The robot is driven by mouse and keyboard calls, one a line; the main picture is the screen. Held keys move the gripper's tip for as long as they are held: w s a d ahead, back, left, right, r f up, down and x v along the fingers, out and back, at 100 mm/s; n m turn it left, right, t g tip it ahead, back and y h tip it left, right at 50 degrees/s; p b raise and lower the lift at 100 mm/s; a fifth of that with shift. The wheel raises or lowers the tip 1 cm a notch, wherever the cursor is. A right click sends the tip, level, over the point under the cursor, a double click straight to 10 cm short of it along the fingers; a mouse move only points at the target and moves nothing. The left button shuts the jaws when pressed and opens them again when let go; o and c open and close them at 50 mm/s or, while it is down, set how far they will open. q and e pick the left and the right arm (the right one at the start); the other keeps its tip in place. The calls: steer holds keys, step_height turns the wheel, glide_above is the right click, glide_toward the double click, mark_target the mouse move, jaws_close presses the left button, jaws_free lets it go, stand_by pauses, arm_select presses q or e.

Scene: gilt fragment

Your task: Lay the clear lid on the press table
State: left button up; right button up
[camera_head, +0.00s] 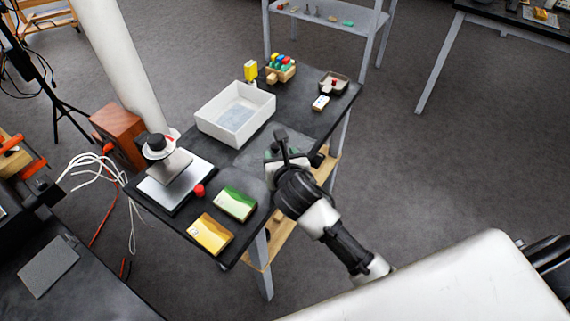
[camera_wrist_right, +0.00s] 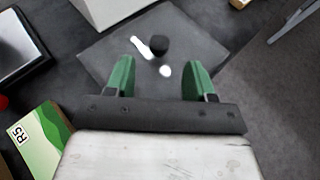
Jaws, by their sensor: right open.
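The clear lid (camera_wrist_right: 112,48) is a flat see-through square with a black knob (camera_wrist_right: 158,45) at its middle. It appears to lie flat on the dark table in the right wrist view, with white glints near the knob. In the head view it shows as a faint paler patch (camera_head: 252,156), partly hidden by my right gripper (camera_head: 285,157). My right gripper is open with green fingers (camera_wrist_right: 158,75), one on each side of the knob's line and apart from it. My left gripper is not in view.
An open white box (camera_head: 238,132) stands behind the lid. Small blocks (camera_head: 280,70) and a tray (camera_head: 333,83) sit at the back.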

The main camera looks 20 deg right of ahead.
steer(key=shift+v, duration=2.75)
